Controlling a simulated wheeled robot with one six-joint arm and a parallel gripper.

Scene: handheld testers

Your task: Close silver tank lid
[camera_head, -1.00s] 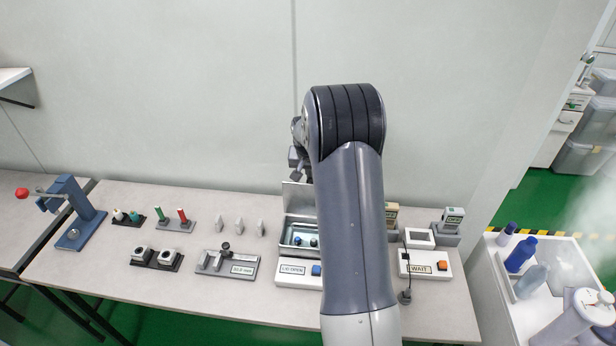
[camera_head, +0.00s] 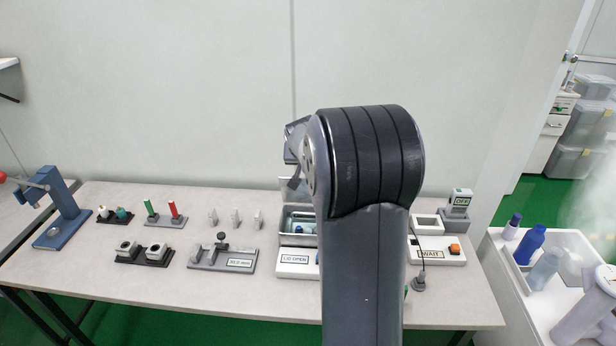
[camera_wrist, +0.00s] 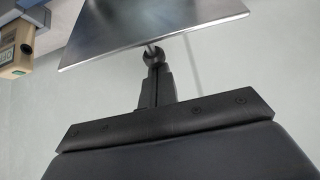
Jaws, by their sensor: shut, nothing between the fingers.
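The silver tank (camera_head: 298,240) stands on the table left of my arm, which hides its right part. Its raised lid (camera_head: 294,184) shows as a thin strip at the tank's back. A sign at the tank's front reads "LID OPEN". In the wrist view the lid (camera_wrist: 165,22) is a broad silver plate with its near edge close to my gripper (camera_wrist: 153,54). My gripper is shut and empty, with its tips at or just beneath that edge; I cannot tell if they touch. In the head view my gripper is hidden behind my arm.
A box with an orange button (camera_head: 454,250) and a "WAIT" sign sits right of my arm. A steel fixture (camera_head: 222,255) and small pale clips (camera_head: 236,219) lie left of the tank. A white cart with bottles (camera_head: 530,244) stands at right. The wall is behind.

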